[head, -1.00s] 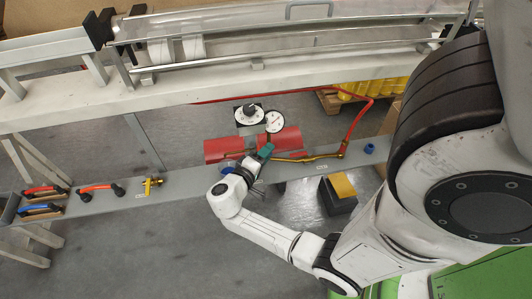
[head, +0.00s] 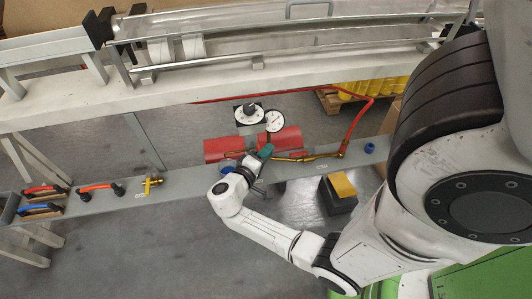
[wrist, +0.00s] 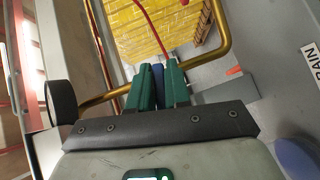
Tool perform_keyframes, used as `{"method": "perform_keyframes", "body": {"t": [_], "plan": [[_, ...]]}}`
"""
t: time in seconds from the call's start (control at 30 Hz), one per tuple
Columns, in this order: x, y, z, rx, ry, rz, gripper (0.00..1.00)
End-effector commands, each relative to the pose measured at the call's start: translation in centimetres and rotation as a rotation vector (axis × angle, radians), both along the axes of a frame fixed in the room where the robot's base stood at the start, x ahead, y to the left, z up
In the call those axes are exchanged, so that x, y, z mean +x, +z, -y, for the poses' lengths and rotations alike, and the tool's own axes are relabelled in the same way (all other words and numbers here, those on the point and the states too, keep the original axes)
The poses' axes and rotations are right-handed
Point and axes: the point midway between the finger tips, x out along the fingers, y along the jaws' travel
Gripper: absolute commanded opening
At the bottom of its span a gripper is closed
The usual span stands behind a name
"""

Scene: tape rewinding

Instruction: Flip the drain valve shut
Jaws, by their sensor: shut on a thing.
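My gripper's green fingertips (wrist: 157,88) are closed on a narrow blue piece (wrist: 157,72), of which only a strip shows between them. It looks like a lever, but the fingers hide most of it. A bent brass pipe (wrist: 222,42) runs on both sides of the fingers. A label reading DRAIN (wrist: 312,58) is on the grey surface to the right. In the head view my gripper (head: 265,151) is at the brass pipe (head: 300,157), in front of the red cylinder (head: 285,139). The valve body cannot be made out there.
A grey shelf (head: 110,209) carries a brass fitting (head: 151,184), red- and blue-handled tools and a blue cap (head: 370,148). A red hose (head: 358,118) rises at the right.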

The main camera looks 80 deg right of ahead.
Motion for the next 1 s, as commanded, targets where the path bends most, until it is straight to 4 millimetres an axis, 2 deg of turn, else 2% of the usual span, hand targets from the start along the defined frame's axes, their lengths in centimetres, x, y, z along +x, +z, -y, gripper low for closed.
{"method": "perform_keyframes", "body": {"t": [0.27,0.57,0.6,0.8,1.0], "plan": [[-0.1,0.7,0.1,-0.084,0.0,-0.199,0.0],[-0.1,0.9,0.0,-0.09,-0.001,-0.217,0.0],[-0.1,0.9,0.0,-0.09,-0.001,-0.216,0.19],[-0.1,0.9,0.0,-0.09,-0.001,-0.215,0.38],[-0.1,0.9,0.0,-0.09,0.0,-0.215,0.38]]}}
